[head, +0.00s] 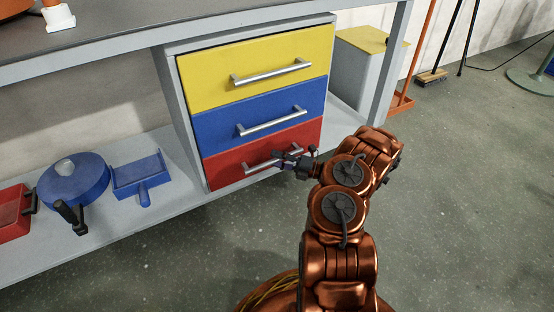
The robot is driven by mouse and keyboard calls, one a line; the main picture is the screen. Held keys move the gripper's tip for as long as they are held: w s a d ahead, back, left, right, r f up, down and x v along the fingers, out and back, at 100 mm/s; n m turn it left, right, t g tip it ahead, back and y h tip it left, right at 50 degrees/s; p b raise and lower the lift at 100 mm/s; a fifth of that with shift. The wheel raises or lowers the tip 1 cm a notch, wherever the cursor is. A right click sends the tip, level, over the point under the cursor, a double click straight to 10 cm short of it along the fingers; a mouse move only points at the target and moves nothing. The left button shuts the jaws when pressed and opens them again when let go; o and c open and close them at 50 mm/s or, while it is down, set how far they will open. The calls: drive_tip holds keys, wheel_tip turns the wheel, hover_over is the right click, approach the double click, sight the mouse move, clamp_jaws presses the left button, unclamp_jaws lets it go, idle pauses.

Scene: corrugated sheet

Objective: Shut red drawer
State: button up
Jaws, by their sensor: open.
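The red drawer (232,168) is the lowest of three in the grey drawer unit under the workbench. Its front looks about in line with the fronts above it; a small gap cannot be told from here. Its metal handle (262,164) is partly hidden by my gripper (284,158). My gripper is open, at the right part of the red drawer's handle. Whether it touches the handle or the front cannot be told.
The blue drawer (215,132) and yellow drawer (210,80) above look shut. A blue pot (85,182), a blue dustpan-like tray (140,178) and a red box (12,212) stand on the lower shelf at left. A grey bin (360,75) is at right. The floor in front is clear.

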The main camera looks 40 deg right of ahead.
drive_tip(key=v, duration=1.2)
idle(0.4)
